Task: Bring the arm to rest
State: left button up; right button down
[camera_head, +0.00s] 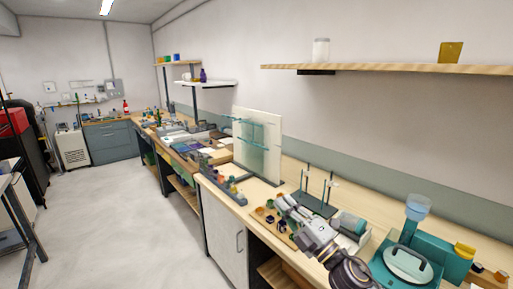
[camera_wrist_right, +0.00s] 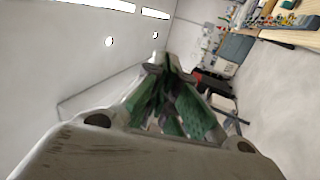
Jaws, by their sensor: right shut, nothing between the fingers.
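My right gripper (camera_head: 284,203) reaches in from the lower right in the head view, over the wooden bench (camera_head: 237,206). In the right wrist view my right gripper (camera_wrist_right: 168,64) has its green-padded fingers drawn together at the tips, with nothing held. That view is tilted. My left gripper is in neither view. A dark stand with thin upright rods (camera_head: 316,205) stands just behind the right gripper. A pale upright panel (camera_head: 257,158) with teal rods across its front stands farther left.
Small coloured pots (camera_head: 269,219) sit close by the gripper. A teal machine (camera_head: 408,262) stands at the lower right. A wall shelf (camera_head: 390,69) holds a white jar (camera_head: 320,50) and a yellow block (camera_head: 451,52). The floor (camera_head: 130,200) at left is open.

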jog(key=s+d+f+m+g+h, duration=0.2)
jog(key=s+d+f+m+h, duration=0.1)
jog(key=d+f+m+h, duration=0.6)
jog(key=s+d+f+m+g+h, duration=0.2)
jog(key=d+f+m+h, duration=0.35)
jog(key=f+m, duration=0.5)
jog(key=s+f+m+g, duration=0.2)
jog(key=s+f+g, duration=0.4)
jog(key=s, duration=0.4)
jog(key=s+f+m+g, duration=0.2)
jog(key=s+f+g, duration=0.2)
jog(key=s+f, duration=0.55)
jog(key=s+f+g, duration=0.1)
jog(key=s+f, duration=0.2)
jog(key=f, duration=2.8)
jog(key=s+d+f, duration=0.3)
jog(key=s+f, duration=0.7)
jog(key=s, duration=0.1)
jog(key=s+d+f+g, duration=0.1)
jog(key=s+d+f, duration=0.2)
jog(key=s+f, duration=0.7)
jog(key=shift+s+n, duration=0.45)
jog(key=shift+s, duration=0.05)
